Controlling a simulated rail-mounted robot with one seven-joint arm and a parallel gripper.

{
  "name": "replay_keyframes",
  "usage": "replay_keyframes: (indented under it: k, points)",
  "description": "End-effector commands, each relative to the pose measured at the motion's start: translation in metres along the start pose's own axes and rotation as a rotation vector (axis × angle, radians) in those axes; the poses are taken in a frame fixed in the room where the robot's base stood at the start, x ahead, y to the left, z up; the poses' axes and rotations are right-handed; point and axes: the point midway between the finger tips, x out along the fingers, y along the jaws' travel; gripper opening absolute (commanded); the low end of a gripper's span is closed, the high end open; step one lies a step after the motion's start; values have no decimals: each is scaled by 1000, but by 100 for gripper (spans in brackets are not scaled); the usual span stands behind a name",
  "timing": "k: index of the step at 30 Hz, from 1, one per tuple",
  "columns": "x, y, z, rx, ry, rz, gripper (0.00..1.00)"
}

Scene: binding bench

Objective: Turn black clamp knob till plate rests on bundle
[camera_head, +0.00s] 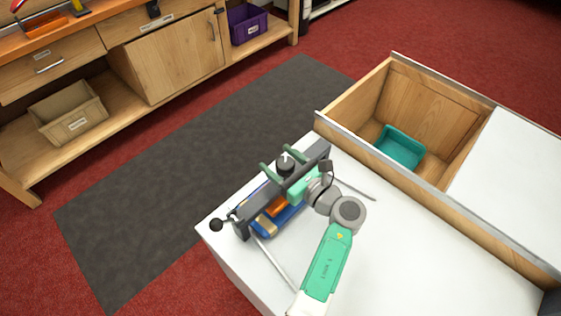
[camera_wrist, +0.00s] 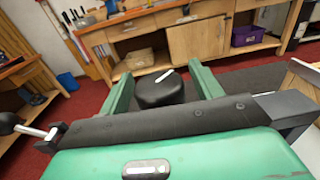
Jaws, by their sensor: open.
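The black clamp knob (camera_head: 286,165) has a white mark on top. It sits on a dark grey clamp frame (camera_head: 322,150). My green gripper (camera_head: 278,158) is open, with one finger on each side of the knob. In the wrist view the knob (camera_wrist: 160,92) stands between the two fingers (camera_wrist: 160,71), with a visible gap on each side. Below the frame lies a blue bundle (camera_head: 262,222) with an orange piece (camera_head: 277,206) over it, partly hidden by the frame and my arm. I cannot tell where the plate rests.
A black ball handle (camera_head: 216,225) sticks out at the left of the clamp. The white bench top (camera_head: 410,255) is clear to the right. An open wooden compartment (camera_head: 365,105) behind it holds a teal tray (camera_head: 401,148). A grey mat (camera_head: 190,150) covers the floor.

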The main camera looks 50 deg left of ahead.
Motion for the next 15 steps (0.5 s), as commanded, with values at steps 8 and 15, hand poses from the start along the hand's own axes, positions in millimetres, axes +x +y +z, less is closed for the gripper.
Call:
replay_keyframes:
  k: [8, 15]
  points:
    - [2, 0, 0, 1, 0, -1, 65]
    - [2, 0, 0, 1, 0, -1, 20]
